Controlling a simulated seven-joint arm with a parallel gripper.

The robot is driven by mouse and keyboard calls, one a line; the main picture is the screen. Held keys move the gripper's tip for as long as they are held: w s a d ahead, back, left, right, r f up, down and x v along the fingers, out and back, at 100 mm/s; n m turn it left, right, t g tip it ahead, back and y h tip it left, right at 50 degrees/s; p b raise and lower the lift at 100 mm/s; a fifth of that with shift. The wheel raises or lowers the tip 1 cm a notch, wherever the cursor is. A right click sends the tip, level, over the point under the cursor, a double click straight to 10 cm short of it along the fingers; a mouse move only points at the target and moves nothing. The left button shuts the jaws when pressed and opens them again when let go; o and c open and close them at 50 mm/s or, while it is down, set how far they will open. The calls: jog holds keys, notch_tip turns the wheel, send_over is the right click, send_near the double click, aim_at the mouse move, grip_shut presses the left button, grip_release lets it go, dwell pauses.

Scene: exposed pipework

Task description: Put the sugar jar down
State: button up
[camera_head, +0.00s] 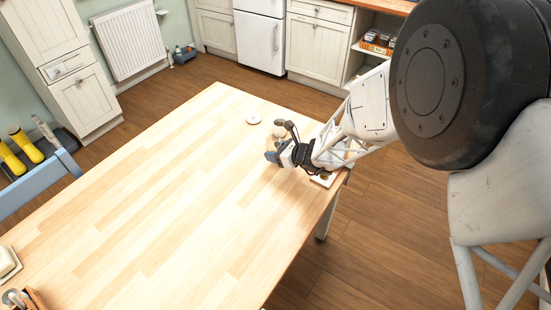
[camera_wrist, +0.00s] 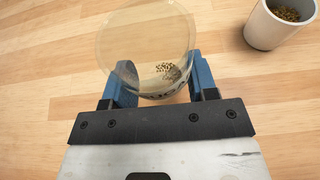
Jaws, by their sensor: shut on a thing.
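The sugar jar (camera_wrist: 146,38) is a clear, round glass vessel with a few brown grains visible at its bottom. In the wrist view it sits between the two blue fingers of my gripper (camera_wrist: 160,82), which is shut on it. In the head view my gripper (camera_head: 276,153) is low over the right part of the wooden table (camera_head: 150,190). The jar is hard to make out there. I cannot tell whether its base touches the table.
A white cup (camera_wrist: 262,32) with brown granules stands right of the jar in the wrist view. A small white round item (camera_head: 253,119) lies beyond my gripper. A blue chair (camera_head: 38,186) is at the left edge. The table's middle is clear.

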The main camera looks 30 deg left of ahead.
jog(key=shift+f, duration=1.75)
jog(key=shift+f, duration=0.15)
jog(key=o, duration=1)
jog(key=shift+d+r, duration=0.35)
jog(key=shift+d, duration=0.1)
jog(key=v, duration=1.1)
jog(key=shift+d, duration=0.1)
